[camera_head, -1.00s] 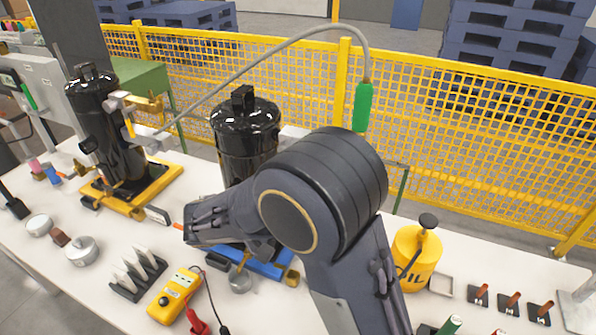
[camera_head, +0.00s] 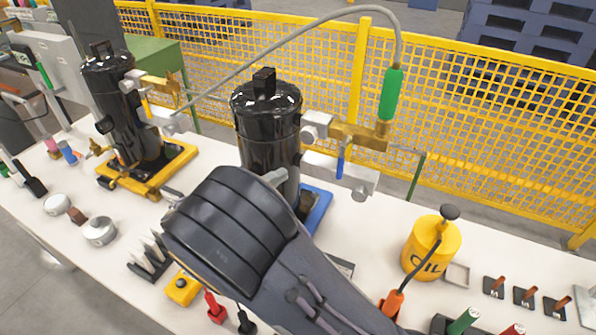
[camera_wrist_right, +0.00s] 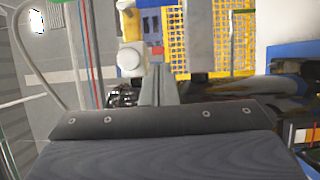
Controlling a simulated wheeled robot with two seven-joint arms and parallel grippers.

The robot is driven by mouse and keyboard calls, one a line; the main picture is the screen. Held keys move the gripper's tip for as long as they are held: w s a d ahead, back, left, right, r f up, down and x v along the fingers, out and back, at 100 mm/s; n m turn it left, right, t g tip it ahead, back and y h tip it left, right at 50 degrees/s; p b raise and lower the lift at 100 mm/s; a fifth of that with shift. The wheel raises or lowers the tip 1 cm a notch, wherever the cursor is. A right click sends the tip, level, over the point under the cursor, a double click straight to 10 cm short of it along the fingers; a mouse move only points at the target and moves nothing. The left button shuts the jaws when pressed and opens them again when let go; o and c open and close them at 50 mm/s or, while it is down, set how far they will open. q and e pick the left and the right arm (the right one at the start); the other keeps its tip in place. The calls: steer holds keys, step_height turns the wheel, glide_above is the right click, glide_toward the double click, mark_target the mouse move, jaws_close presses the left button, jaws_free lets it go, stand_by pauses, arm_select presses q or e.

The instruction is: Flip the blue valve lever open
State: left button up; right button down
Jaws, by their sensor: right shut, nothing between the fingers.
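The blue valve lever (camera_head: 341,161) hangs straight down below a brass valve (camera_head: 352,134) on the right side of the middle black compressor (camera_head: 268,140). A green hose fitting (camera_head: 391,93) stands on the valve's outer end. My right arm comes in from the bottom and covers the lower front of this compressor. My left gripper is not in view.
A second black compressor (camera_head: 125,110) on a yellow pallet (camera_head: 172,170) stands at the left. A yellow oil can (camera_head: 431,248) and several small levers are at the right. A grey hose (camera_head: 285,45) arches above the middle compressor. Yellow mesh fence (camera_head: 480,130) runs behind the table.

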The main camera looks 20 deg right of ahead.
mark_target(344, 157)
steer(key=d+p, duration=0.1)
steer(key=d, duration=0.2)
steer(key=d+p, duration=0.1)
steer(key=d, duration=0.3)
steer(key=s+d+p, duration=0.1)
steer(key=d, duration=0.2)
steer(key=shift+d, duration=0.4)
